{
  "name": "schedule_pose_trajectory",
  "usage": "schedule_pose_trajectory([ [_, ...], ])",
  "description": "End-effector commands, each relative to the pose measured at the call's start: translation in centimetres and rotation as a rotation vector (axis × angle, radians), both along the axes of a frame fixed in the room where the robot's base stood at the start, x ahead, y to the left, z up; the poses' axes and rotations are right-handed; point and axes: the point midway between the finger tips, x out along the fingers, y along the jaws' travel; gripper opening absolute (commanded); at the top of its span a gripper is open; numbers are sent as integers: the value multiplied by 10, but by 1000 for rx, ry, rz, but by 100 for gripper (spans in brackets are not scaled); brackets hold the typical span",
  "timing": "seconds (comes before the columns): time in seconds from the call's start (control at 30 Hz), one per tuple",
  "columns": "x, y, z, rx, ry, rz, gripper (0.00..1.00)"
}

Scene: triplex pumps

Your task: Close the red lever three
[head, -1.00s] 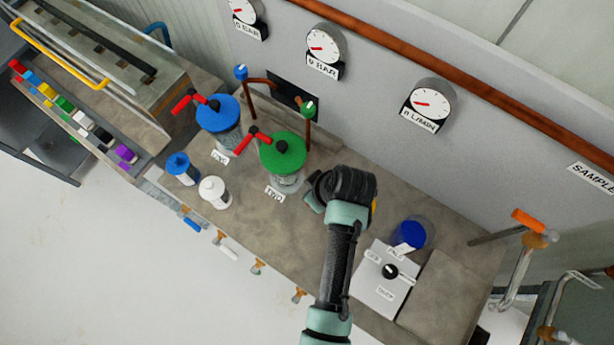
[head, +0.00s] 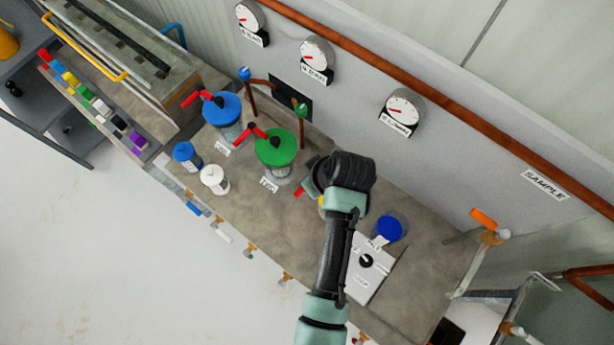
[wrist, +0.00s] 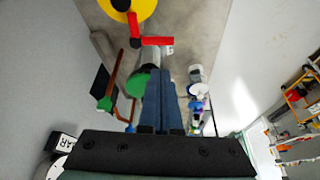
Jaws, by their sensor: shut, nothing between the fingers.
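A third pump with a yellow lid (wrist: 128,5) shows at the top of the wrist view. Its red lever (wrist: 152,41) bends to the right there, beyond my fingertips. In the head view my arm hides most of this pump; a red lever end (head: 299,192) and a yellow sliver (head: 322,203) show. My gripper (wrist: 161,72) is shut and empty, its blue fingers together, with a gap in the picture to the lever. In the head view it is largely hidden behind my wrist. Blue-lidded (head: 222,107) and green-lidded (head: 276,147) pumps carry red levers too.
White (head: 214,180) and blue (head: 186,156) bottles stand at the bench's front left. A blue-topped container (head: 389,229) and a box with a black knob (head: 366,261) are right of my arm. Copper pipes rise behind the pumps. Gauges (head: 402,112) line the wall.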

Motion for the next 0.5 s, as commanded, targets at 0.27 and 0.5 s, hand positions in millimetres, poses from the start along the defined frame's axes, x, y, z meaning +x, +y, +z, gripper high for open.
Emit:
schedule_pose_trajectory([
  [0.27,8,-1,-30,141,-120,20,0],
  [0.5,5,-1,-29,227,-223,73,0],
])
